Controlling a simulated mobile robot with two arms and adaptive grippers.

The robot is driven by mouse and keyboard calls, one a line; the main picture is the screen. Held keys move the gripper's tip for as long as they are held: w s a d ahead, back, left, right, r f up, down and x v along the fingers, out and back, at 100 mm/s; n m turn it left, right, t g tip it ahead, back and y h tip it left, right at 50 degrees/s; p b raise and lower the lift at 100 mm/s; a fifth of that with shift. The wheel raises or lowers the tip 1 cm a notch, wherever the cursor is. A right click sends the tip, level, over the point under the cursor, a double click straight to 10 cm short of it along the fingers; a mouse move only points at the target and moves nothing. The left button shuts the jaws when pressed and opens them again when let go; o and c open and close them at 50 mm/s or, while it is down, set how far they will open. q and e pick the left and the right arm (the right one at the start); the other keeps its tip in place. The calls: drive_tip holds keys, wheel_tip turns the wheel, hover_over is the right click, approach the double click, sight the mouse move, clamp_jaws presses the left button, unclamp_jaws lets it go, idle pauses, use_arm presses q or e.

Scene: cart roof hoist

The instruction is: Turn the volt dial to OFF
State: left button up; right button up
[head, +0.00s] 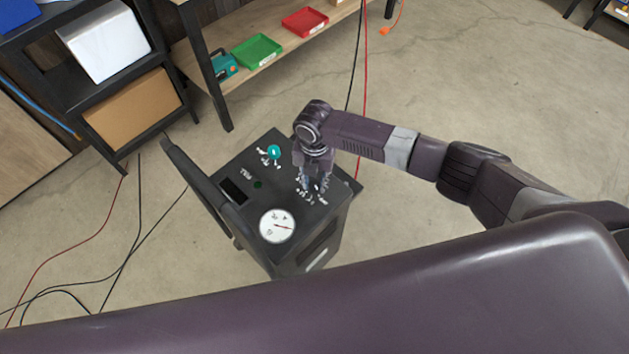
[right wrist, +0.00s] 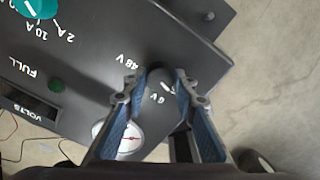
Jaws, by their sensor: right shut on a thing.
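The volt dial (right wrist: 157,74) is a dark knob on the cart's sloping black top. In the right wrist view it sits between the two blue-padded fingers of my right gripper (right wrist: 160,82), which is shut on it. The white labels 48 V (right wrist: 127,62) and 6 V (right wrist: 157,98) show beside the dial. The setting the dial points at is unclear, and an OFF label cannot be read. In the head view my right gripper (head: 314,182) reaches down onto the cart top (head: 222,172) and hides most of the dial. My left gripper is not in view.
The cart top also carries a teal dial (head: 274,151), a green button (head: 258,184), a dark display (head: 233,190) and a round white gauge (head: 277,226). A handle bar (head: 195,172) runs along its left side. A shelf with red and green trays (head: 257,51) stands behind.

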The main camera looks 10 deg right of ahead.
sight(315, 184)
drive_tip(key=o, duration=1.2)
drive_tip(key=shift+c, duration=0.2)
wheel_tip(315, 184, up, 12)
